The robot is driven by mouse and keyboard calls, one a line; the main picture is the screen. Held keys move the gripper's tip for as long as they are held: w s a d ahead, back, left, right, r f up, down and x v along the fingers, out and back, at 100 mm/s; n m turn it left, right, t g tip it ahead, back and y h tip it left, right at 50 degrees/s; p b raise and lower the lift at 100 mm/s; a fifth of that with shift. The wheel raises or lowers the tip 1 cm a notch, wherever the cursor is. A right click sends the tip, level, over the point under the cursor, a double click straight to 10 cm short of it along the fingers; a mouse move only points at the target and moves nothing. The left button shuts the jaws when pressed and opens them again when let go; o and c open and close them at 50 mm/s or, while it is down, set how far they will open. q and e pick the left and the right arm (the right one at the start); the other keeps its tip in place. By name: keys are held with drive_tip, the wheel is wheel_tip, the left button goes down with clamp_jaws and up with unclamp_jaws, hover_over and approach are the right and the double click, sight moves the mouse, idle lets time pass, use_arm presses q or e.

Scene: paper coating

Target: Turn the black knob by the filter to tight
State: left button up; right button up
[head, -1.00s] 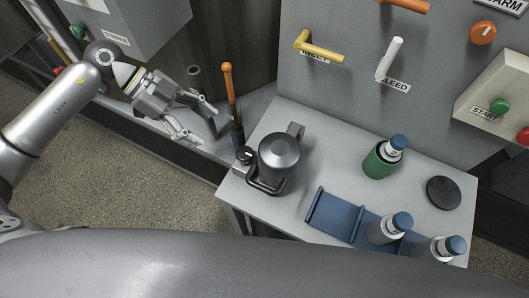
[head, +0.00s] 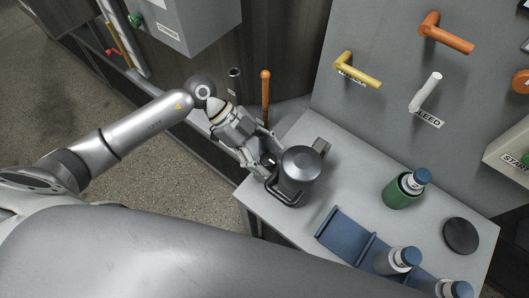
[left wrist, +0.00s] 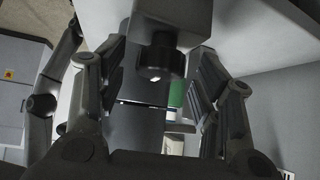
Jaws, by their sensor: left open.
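The filter (head: 299,170) is a dark grey canister with a black handle, standing upright on the left part of the grey bench. My left gripper (head: 264,166) is at the filter's left side, with its fingers low over the bench's left edge. In the left wrist view the black knob (left wrist: 160,60) hangs from a grey block, with a small white mark on its face. The open fingers stand on both sides of the knob, with gaps that look clear. In the head view the gripper mostly hides the knob. My right gripper is out of view.
An orange-tipped lever (head: 265,95) stands just behind my left gripper. Yellow, white and orange handles stick out of the wall panel.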

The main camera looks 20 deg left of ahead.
use_arm(q)
drive_tip(key=shift+c, duration=0.4)
drive_tip(key=c, duration=0.9)
drive_tip(key=shift+c, duration=0.2)
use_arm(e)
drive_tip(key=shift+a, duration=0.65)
